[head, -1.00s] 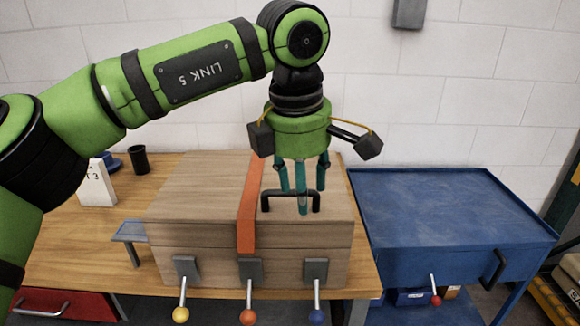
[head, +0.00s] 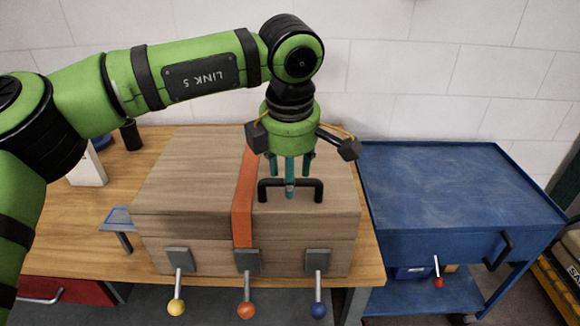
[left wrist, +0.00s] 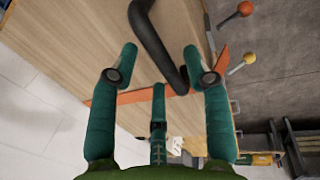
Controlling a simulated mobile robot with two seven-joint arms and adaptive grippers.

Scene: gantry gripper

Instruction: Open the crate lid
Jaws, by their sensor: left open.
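The wooden crate (head: 205,257) stands on the workbench. Its lid (head: 190,180) lies shut, with a black bar handle (head: 319,190) on top; the handle also shows in the left wrist view (left wrist: 158,45). An orange strap (head: 243,205) runs over the lid and down its front. My left gripper (head: 290,180) has its teal fingers spread and pointing down at the handle. In the left wrist view the handle runs between the spread fingers (left wrist: 170,85); I cannot tell whether any finger touches it. Three front latches with yellow (head: 176,307), orange (head: 246,309) and blue (head: 318,310) knobs hang down.
A blue cart (head: 440,190) stands close to the crate's right, with a black handle and a red-knobbed lever. A black cup (head: 131,135) and white block (head: 88,167) are on the bench (head: 60,235) at left. A white block wall is behind.

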